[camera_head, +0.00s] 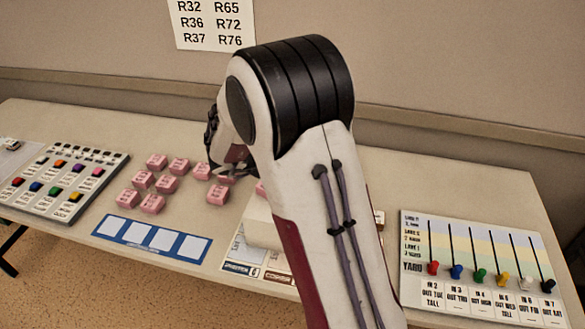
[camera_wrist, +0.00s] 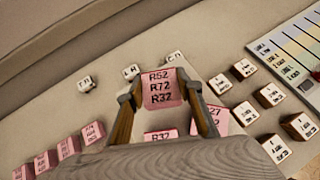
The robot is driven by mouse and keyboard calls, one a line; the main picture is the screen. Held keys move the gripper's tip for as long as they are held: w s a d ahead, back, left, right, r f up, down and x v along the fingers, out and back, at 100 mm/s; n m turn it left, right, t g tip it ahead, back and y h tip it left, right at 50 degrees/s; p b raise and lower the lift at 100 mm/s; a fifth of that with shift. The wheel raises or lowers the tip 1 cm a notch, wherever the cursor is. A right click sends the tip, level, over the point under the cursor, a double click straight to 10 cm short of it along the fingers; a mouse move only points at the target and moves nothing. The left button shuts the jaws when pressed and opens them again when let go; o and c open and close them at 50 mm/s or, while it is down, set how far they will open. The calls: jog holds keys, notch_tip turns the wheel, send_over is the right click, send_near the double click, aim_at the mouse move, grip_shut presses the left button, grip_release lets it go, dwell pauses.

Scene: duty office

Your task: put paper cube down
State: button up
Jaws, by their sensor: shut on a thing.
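A pink paper cube printed R52, R72, R32 (camera_wrist: 163,88) is between the two fingertips of my gripper (camera_wrist: 161,92) in the wrist view. The fingers are shut on its sides, and its printed face is turned to the wrist camera. I cannot tell whether it touches the table. In the head view my gripper (camera_head: 228,172) is mostly hidden behind my arm, near a group of pink cubes (camera_head: 167,184). More pink cubes show in the wrist view, one just below the held cube (camera_wrist: 160,135), one by the right finger (camera_wrist: 215,118) and several in a row at left (camera_wrist: 68,147).
A blue strip with white squares (camera_head: 152,239) lies at the table's front edge. A board of coloured pegs (camera_head: 66,180) is at left and a corded chart (camera_head: 483,270) at right. White cubes (camera_wrist: 270,95) stand right of my gripper. The table's back left is clear.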

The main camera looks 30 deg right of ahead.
jog(key=shift+f, duration=1.85)
jog(key=shift+f, duration=0.15)
jog(key=o, duration=1.1)
jog(key=shift+r, duration=0.2)
jog(key=v, duration=1.2)
